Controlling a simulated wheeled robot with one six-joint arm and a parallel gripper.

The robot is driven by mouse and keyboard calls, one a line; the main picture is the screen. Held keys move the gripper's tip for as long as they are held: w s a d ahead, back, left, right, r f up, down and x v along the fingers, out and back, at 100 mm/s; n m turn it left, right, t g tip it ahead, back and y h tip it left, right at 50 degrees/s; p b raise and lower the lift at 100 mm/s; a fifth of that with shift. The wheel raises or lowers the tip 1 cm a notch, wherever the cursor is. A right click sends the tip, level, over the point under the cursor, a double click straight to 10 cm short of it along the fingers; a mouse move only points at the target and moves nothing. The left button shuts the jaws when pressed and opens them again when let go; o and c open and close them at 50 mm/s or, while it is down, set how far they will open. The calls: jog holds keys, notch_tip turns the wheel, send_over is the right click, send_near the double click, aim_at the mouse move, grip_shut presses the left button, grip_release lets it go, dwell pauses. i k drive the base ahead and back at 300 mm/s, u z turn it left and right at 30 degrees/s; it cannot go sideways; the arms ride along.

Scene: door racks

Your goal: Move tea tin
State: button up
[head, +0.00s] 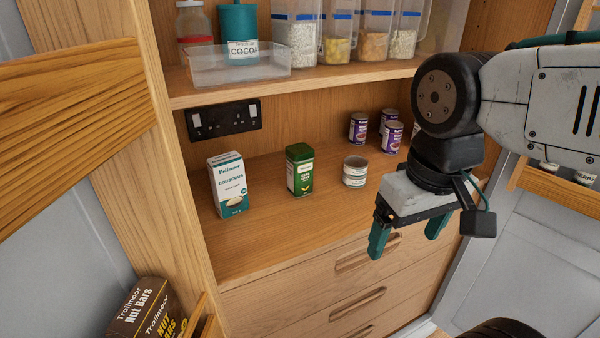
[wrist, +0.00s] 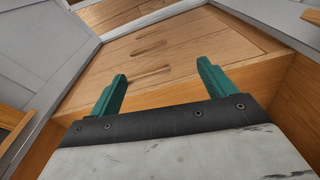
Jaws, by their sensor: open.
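The green tin (head: 300,170) with a cream label, which looks like the tea tin, stands upright on the wooden counter (head: 262,235) in the head view. My gripper (head: 407,240) is in front of the counter, to the right of the tin and apart from it. It is open and empty, with its two teal fingers pointing down. In the wrist view the fingers (wrist: 160,88) are spread, with drawer fronts beyond them. The tin is not in the wrist view.
A couscous box (head: 228,184) stands left of the tin and a short can (head: 355,171) stands right of it. Several purple-labelled cans (head: 392,137) are behind. A shelf (head: 330,80) with a clear tray and jars overhangs the counter. A nut bars box (head: 150,310) is at lower left.

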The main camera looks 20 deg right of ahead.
aim_at(299, 156)
jog(key=k, duration=1)
jog(key=u, duration=3.15)
jog(key=k, duration=1.55)
jog(key=z, duration=2.35)
jog(key=i, duration=1)
